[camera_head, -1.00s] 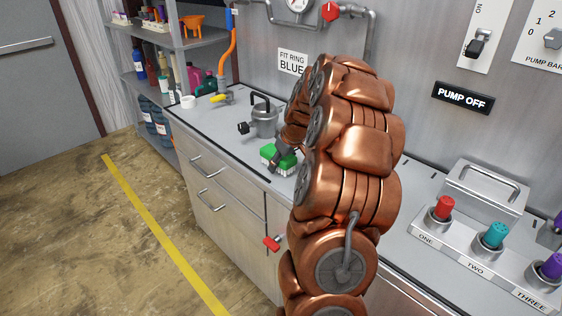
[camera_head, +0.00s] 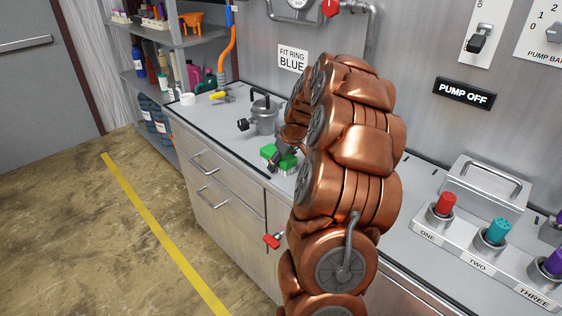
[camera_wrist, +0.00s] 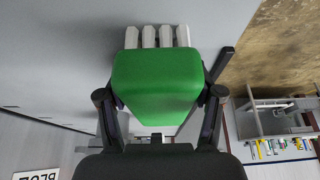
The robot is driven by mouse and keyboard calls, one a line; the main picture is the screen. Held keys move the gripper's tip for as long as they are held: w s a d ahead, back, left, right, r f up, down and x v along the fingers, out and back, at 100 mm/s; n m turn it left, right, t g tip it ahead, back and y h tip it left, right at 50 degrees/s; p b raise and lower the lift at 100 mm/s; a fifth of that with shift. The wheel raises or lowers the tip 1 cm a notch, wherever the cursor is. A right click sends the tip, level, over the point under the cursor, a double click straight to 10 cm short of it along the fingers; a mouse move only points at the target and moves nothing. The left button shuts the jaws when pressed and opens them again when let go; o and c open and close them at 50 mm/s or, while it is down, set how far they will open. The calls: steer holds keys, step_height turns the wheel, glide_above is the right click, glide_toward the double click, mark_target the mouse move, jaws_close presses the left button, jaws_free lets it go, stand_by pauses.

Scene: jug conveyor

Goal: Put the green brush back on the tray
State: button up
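The green brush (camera_head: 269,152) with pale bristles is at the counter, beyond and left of my arm's links. In the wrist view the green brush (camera_wrist: 157,85) fills the middle, its white bristles pointing away at the top. My gripper (camera_wrist: 160,95) has one dark finger against each side of the brush. In the head view my gripper (camera_head: 281,157) shows dark over the brush and is partly hidden by my arm. I cannot tell whether the bristles touch the counter. I cannot pick out the tray with certainty.
A white cup (camera_head: 188,99) and a yellow-handled item (camera_head: 219,95) lie farther left. A holder (camera_head: 470,235) with red, teal and purple items is at right. The floor (camera_head: 90,235) is clear.

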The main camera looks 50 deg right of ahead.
steer(key=shift+o, duration=0.9)
steer(key=shift+r+p, duration=0.2)
steer(key=shift+p, duration=0.3)
